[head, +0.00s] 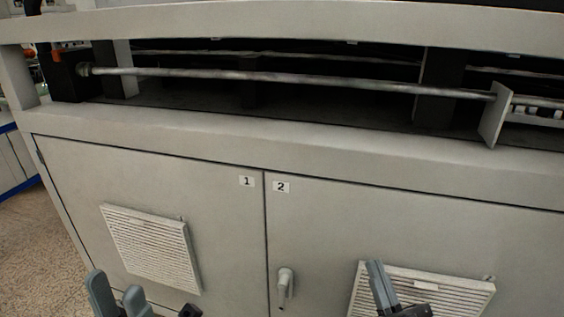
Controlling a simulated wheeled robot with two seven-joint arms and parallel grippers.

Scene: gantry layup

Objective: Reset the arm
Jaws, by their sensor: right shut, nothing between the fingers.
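My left gripper (118,289) is at the bottom left of the head view, in front of the lower part of door 1. Its two grey fingers stand apart with nothing between them. My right gripper (379,275) is at the bottom right, in front of the vent grille of door 2. Its fingers are together and hold nothing. The rest of both arms is mostly cut off by the lower edge of the view.
A large grey machine cabinet fills the view, with door 1 (85,175), door 2 (400,215) and a handle (285,285). Above the doors, a long metal rod (300,79) runs across a dark recess. Speckled floor (40,250) shows at the left.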

